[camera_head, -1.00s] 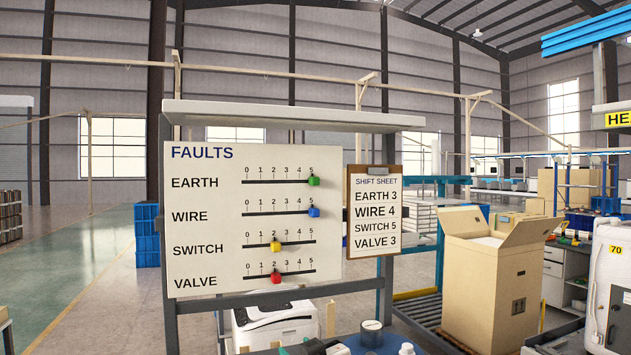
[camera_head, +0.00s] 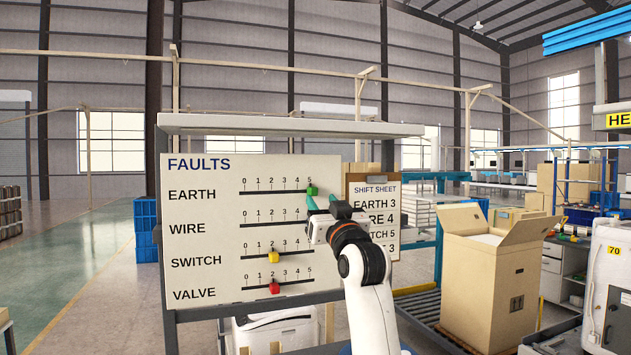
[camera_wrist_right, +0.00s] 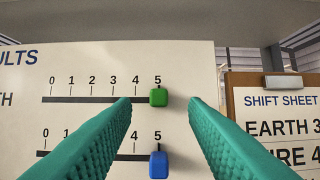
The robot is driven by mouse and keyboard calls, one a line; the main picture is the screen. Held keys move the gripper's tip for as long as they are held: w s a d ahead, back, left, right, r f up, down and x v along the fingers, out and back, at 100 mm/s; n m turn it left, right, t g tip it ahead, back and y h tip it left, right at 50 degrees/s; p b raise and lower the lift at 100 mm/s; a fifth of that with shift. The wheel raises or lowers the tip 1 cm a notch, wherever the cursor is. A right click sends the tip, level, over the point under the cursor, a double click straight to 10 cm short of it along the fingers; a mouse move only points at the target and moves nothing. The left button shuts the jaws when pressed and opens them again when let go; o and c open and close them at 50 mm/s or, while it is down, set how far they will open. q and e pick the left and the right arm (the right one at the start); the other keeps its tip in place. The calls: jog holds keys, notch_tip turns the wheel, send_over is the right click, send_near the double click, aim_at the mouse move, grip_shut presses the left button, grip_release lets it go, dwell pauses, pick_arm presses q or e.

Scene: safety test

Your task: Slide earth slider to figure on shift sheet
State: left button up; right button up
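The green EARTH slider (camera_head: 312,190) sits at 5 on its track on the white FAULTS board (camera_head: 200,222). It also shows in the right wrist view (camera_wrist_right: 158,97). The shift sheet (camera_head: 377,192) hangs right of the board and reads EARTH 3; my arm partly covers it. My right gripper (camera_head: 320,203) is in front of the board just below the green slider. In the right wrist view its teal fingers (camera_wrist_right: 160,102) are open, one on each side of the green slider, with nothing between them touching. My left gripper is not in view.
The blue WIRE slider (camera_wrist_right: 158,165) is at 5, just below the green one. The yellow SWITCH slider (camera_head: 274,257) and red VALVE slider (camera_head: 274,287) are both at 2. A grey shelf (camera_head: 290,125) overhangs the board's top. A cardboard box (camera_head: 490,290) stands at the right.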

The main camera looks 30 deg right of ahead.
aim_at(314, 191)
jog(key=p+x, duration=0.1)
jog(key=x, duration=0.1)
jog(key=p+x, duration=0.1)
jog(key=x, duration=0.1)
jog(key=shift+a+r, duration=0.15)
jog(key=shift+r, duration=0.15)
jog(key=shift+w+d+p, duration=0.2)
jog(key=shift+w+p, duration=0.1)
jog(key=shift+w, duration=0.25)
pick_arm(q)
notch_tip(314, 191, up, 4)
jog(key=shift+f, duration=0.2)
pick_arm(e)
jog(key=shift+s, duration=0.1)
grip_shut()
